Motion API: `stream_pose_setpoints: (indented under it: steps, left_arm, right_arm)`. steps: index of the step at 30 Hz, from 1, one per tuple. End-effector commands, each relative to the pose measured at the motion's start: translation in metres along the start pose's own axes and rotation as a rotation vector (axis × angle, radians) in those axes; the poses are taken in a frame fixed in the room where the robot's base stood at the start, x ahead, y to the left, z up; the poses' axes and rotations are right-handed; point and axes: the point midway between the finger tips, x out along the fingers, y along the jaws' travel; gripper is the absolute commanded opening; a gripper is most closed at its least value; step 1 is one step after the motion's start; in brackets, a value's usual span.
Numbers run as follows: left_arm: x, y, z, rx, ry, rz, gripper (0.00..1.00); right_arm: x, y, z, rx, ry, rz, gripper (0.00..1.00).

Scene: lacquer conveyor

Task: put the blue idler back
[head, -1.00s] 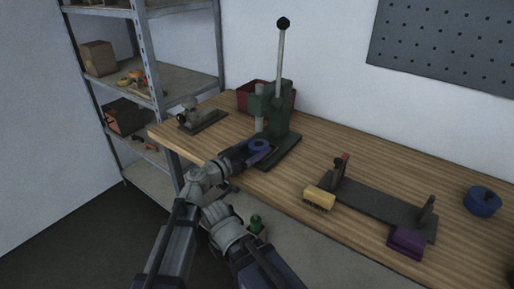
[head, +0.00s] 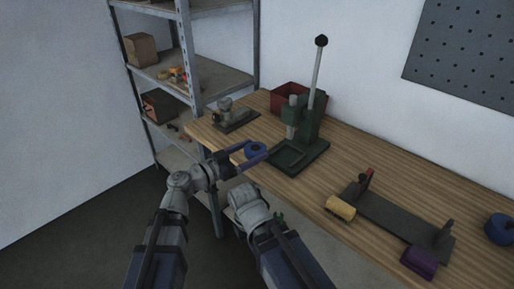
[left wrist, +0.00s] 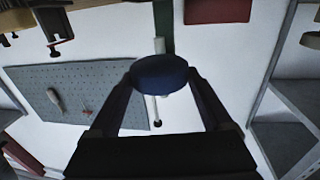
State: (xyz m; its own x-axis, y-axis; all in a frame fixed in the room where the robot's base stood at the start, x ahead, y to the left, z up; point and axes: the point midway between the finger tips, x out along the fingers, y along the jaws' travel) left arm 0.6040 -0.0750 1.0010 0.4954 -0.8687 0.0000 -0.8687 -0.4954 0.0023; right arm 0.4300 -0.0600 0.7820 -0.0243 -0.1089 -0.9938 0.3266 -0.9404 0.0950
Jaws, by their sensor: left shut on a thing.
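The blue idler (head: 255,149) is a small round blue piece held between the two fingers of my left gripper (head: 254,152), over the table's left front part. In the left wrist view, the blue idler (left wrist: 160,74) shows as a dark blue disc between the fingertips of my left gripper (left wrist: 160,80).
A green lever press (head: 309,125) stands on the wooden table (head: 375,168), before a red bin (head: 285,97). A grey device (head: 236,118) sits at the table's left end. A dark plate (head: 392,216), tan roller (head: 340,207), purple block (head: 418,259) and blue round item (head: 500,229) lie rightward. Metal shelves (head: 190,60) stand left.

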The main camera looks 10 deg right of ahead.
Motion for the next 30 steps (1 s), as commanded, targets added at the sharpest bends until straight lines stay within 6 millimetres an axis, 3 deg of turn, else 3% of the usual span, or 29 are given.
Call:
stream_pose_setpoints:
  steps: [8,20,30]
  left_arm:
    - [0.000,0.000,-0.020,0.000,0.000,0.000,0.12]
    - [0.000,0.000,-0.098,0.000,0.000,0.000,0.12]
    - [0.000,0.000,-0.099,0.000,0.000,0.000,0.12]
  right_arm:
    - [-0.020,0.002,0.001,0.000,0.000,0.000,0.00]
    - [-0.098,0.009,0.006,0.001,0.000,0.000,0.00]
    - [-0.098,0.009,0.006,0.001,0.000,0.000,0.00]
